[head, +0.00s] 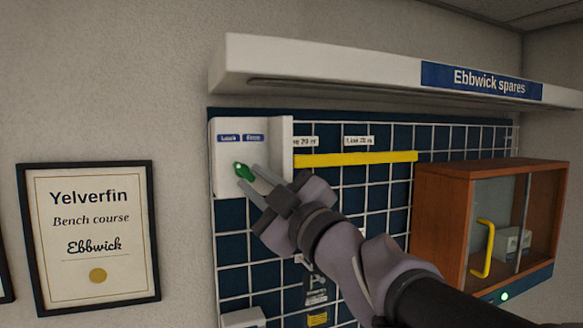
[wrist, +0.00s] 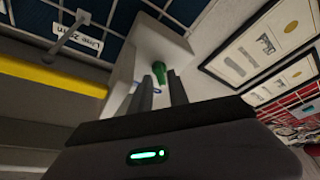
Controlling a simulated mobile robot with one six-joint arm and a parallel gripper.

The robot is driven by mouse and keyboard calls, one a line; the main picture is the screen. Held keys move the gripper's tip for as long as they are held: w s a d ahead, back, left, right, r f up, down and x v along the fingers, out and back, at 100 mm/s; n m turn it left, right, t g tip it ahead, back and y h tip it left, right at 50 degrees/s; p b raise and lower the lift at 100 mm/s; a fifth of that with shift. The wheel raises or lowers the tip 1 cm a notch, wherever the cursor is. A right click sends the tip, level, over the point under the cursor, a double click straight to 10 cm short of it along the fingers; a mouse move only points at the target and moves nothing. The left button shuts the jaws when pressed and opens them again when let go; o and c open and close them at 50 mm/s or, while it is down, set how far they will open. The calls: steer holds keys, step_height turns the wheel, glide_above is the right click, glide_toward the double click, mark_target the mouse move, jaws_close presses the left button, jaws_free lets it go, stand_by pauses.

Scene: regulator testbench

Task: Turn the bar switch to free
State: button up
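The bar switch is a green handle (head: 243,171) on a white box (head: 225,170) at the upper left of the grid panel. Two blue labels above it read "Lock" (head: 229,138) and "Free" (head: 253,138). The handle tilts to the upper left, toward the Lock side. My gripper (head: 251,181) is open just in front of the box, its fingertips close to the handle. In the wrist view the green handle (wrist: 160,73) shows near the tips, between the two fingers (wrist: 157,90). I cannot tell whether either finger touches it.
A yellow bar (head: 355,159) runs across the grid right of the box. A white shelf (head: 330,75) marked "Ebbwick spares" overhangs above. A wooden cabinet (head: 440,220) with a yellow handle (head: 484,250) stands at right. A framed certificate (head: 90,235) hangs at left.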

steer(key=shift+x, duration=0.95)
jaws_close()
